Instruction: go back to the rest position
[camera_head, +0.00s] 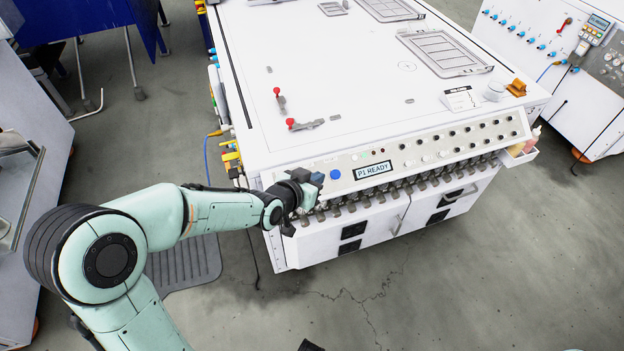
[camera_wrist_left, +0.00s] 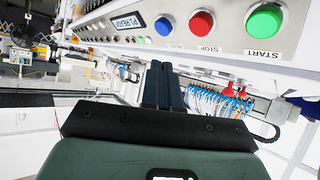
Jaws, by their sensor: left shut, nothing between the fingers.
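My left arm reaches in from the left in the head view. Its gripper (camera_head: 314,184) is at the left end of the white machine's front control panel (camera_head: 432,154), just left of the blue button (camera_head: 335,174). In the left wrist view the dark fingers of my left gripper (camera_wrist_left: 163,82) are together, with nothing between them. The blue button (camera_wrist_left: 163,26), red STOP button (camera_wrist_left: 202,22) and green START button (camera_wrist_left: 265,19) show beyond them, apart from the fingertips. In the head view the red and green buttons are hidden behind my gripper. My right gripper is not seen.
The panel display (camera_head: 373,171) reads "P1 READY". A row of nozzles (camera_head: 400,188) runs below the panel. A grey floor mat (camera_head: 185,262) lies beneath my left arm. Another white machine (camera_head: 575,90) stands at the right. The floor in front is open.

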